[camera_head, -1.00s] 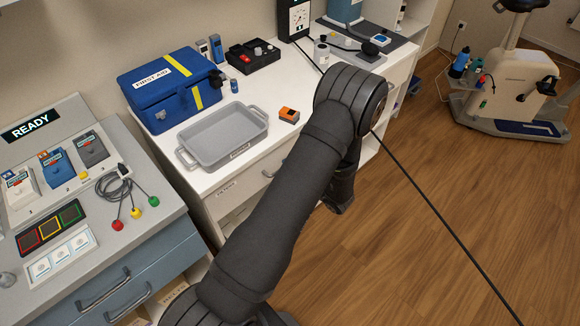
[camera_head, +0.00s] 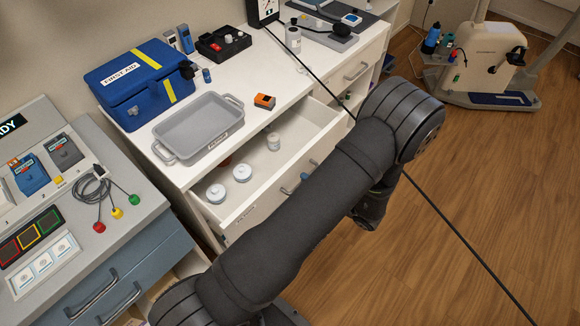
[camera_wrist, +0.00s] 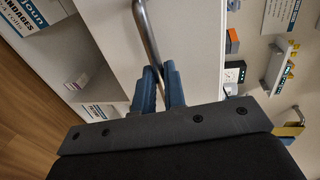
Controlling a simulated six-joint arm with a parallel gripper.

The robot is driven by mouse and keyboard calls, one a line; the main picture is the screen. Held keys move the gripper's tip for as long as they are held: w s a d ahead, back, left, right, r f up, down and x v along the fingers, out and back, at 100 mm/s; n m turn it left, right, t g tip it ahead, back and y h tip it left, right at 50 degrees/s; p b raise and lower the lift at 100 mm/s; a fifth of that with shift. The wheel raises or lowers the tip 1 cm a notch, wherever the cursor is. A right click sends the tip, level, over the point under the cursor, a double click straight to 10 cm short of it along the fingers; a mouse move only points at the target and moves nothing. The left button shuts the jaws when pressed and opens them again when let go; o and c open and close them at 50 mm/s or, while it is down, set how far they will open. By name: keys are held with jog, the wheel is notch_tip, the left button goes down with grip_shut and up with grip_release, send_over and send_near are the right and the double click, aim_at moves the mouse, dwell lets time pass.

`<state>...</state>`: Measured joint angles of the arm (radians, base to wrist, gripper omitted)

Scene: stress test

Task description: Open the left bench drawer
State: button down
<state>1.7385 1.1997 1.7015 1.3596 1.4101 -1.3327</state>
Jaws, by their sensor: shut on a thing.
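The left bench drawer (camera_head: 262,201) is pulled well out from the white bench in the head view, under the grey tray. Several white round containers stand inside it, such as one at the front (camera_head: 216,193). My gripper (camera_wrist: 161,80) has its blue fingers closed around the drawer's metal handle (camera_wrist: 146,32) in the wrist view. In the head view my arm hides most of the gripper; a blue fingertip shows by the handle.
On the bench top (camera_head: 210,80) are a blue first-aid box (camera_head: 135,85), a grey tray (camera_head: 208,125) and an orange device (camera_head: 264,101). A grey-blue cabinet (camera_head: 110,268) stands at left. A black cable (camera_head: 440,212) crosses the view.

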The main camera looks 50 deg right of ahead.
jog(key=f+v, duration=0.3)
jog(key=v, duration=1.2)
jog(key=shift+s, duration=0.35)
jog(key=c, duration=1.5)
grip_release()
jog(key=v, duration=1.7)
jog(key=shift+s, duration=0.2)
jog(key=shift+w+f, duration=0.1)
jog(key=x, duration=1.7)
